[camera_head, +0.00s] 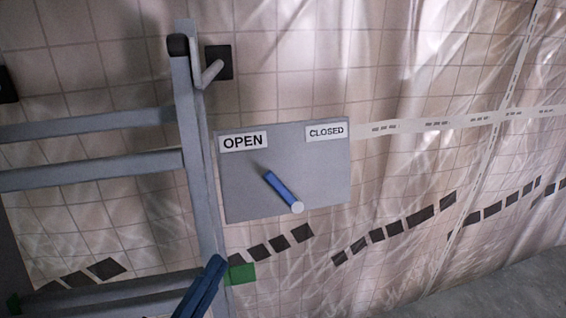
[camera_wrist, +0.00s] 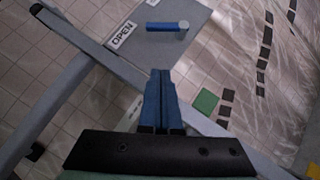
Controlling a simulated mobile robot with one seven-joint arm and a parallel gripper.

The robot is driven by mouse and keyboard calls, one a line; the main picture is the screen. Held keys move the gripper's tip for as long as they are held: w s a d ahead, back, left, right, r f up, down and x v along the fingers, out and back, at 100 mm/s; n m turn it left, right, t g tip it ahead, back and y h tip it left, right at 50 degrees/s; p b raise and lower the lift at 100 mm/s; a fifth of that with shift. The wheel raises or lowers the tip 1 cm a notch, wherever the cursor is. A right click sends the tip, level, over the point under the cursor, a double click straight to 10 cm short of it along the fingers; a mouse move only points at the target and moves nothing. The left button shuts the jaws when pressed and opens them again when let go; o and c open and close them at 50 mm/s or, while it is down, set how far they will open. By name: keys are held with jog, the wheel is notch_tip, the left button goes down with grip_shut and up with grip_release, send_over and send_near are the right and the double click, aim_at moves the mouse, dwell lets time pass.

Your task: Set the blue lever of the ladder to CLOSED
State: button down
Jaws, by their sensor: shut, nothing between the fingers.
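The blue lever (camera_head: 280,187) is on a grey panel (camera_head: 328,188) beside the ladder (camera_head: 190,130). It runs from a pale round pivot at its lower right up and left, its free end toward the OPEN label (camera_head: 243,142). The CLOSED label (camera_head: 326,131) is at the panel's upper right. The lever also shows in the wrist view (camera_wrist: 165,27), with its pivot at its right end. My gripper (camera_head: 216,264) has blue fingers, shut and empty, below and left of the panel, in front of the ladder's upright. In the wrist view my gripper (camera_wrist: 161,73) is apart from the lever.
Ladder rungs (camera_head: 80,178) extend left of the upright. A grey hook (camera_head: 207,74) is at the upright's top. A green square (camera_head: 241,274) lies below the panel. Behind is a tiled wall under clear plastic sheeting; the space right of the panel is open.

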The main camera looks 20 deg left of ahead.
jog(key=shift+s+a+n, duration=0.2)
jog(key=shift+n, duration=0.3)
jog(key=shift+r, duration=0.1)
jog(key=p, duration=0.4)
send_near(261, 202)
jog(key=w+r, duration=0.3)
jog(key=shift+w+a, duration=0.1)
jog(key=shift+w, duration=0.05)
jog(key=shift+w+d+r+p, duration=0.6)
jog(key=shift+w+d+p, duration=0.1)
jog(key=shift+w+p, duration=0.2)
jog(key=shift+w+d+r+p, duration=0.25)
jog(key=shift+w+d+p, duration=0.1)
jog(key=shift+w+d, duration=0.1)
jog(key=shift+w+r, duration=0.1)
